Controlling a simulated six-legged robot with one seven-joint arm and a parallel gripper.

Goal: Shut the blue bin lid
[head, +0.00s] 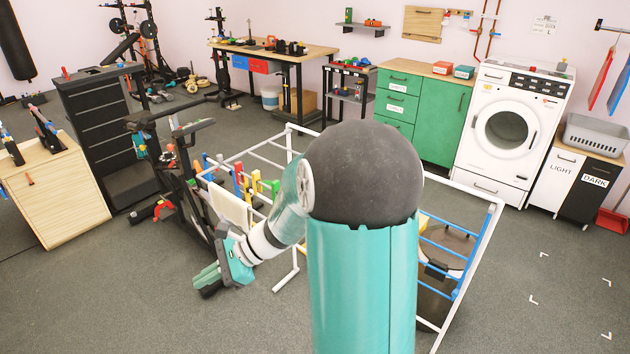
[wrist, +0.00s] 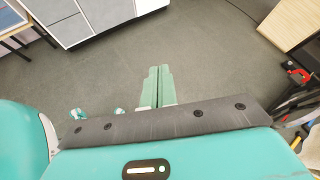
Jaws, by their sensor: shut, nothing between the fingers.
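I cannot make out a blue bin with a lid in either view. My gripper (head: 207,281) hangs low over the grey floor, left of the white drying rack, in the head view. In the wrist view its two green fingers (wrist: 159,72) lie side by side, closed, with nothing between them. Bare floor shows past the fingertips. My own arm hides the middle of the room in the head view.
The drying rack (head: 496,222) stands behind and right of my arm. An exercise bike (head: 190,190) is close to my gripper. A wooden cabinet (head: 58,195) stands at left, a washing machine (head: 505,130) at the back right.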

